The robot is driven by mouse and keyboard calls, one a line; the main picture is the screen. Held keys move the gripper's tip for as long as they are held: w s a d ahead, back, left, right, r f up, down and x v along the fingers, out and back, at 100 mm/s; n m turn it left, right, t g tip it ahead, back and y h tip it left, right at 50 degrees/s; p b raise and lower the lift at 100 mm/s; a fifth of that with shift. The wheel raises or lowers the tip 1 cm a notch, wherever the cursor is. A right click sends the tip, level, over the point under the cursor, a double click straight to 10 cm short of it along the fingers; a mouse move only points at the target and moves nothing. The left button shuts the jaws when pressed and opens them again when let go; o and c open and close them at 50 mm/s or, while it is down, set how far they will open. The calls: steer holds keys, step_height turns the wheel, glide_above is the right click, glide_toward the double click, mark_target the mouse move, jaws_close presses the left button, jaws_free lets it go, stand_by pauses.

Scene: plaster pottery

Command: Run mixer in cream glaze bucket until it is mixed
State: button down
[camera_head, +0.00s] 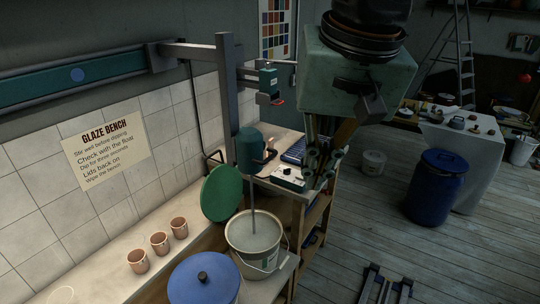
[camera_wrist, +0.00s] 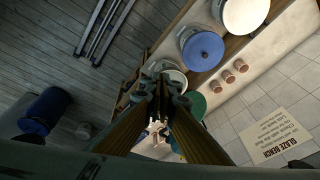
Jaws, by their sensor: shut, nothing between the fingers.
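The cream glaze bucket (camera_head: 239,257) stands open on the bench; pale glaze shows inside. The mixer (camera_head: 252,152) has a dark green motor head above it, and its thin shaft (camera_head: 252,205) reaches down into the bucket. A pale control box (camera_head: 289,179) with a dark knob sits on the shelf behind the bucket. My gripper (camera_head: 319,174) is shut and empty, held right of the control box in the head view. In the wrist view my gripper (camera_wrist: 166,88) partly hides the bucket (camera_wrist: 178,77). I cannot tell whether the mixer is turning.
A green round lid (camera_head: 221,193) leans behind the bucket. A blue-lidded bucket (camera_head: 204,280) stands in front. Several terracotta cups (camera_head: 159,243) line the bench. A post and rail (camera_head: 226,85) stand behind the mixer. A blue barrel (camera_head: 434,187) stands on the floor, right; floor between is mostly clear.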

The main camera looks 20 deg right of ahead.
steer(key=w+d+r+m+p, duration=0.1)
steer(key=w+d+m+p, duration=0.15)
steer(key=w, duration=0.45)
steer(key=w+d+r+m+p, duration=0.1)
steer(key=w+m, duration=0.2)
steer(key=w, duration=0.5)
steer(key=m+g+p, duration=0.3)
steer(key=m+p, duration=0.6)
steer(key=m, duration=0.9)
glide_above(301, 177)
step_height(301, 177, down, 25)
steer(key=shift+s+d+f+m, duration=0.2)
steer(key=shift+d+f+m, duration=0.05)
steer(key=shift+d+f, duration=0.45)
steer(key=shift+f, duration=0.1)
steer(key=shift+f+p, duration=1.4)
steer(key=shift+f, duration=5.5)
steer(key=shift+f, duration=0.15)
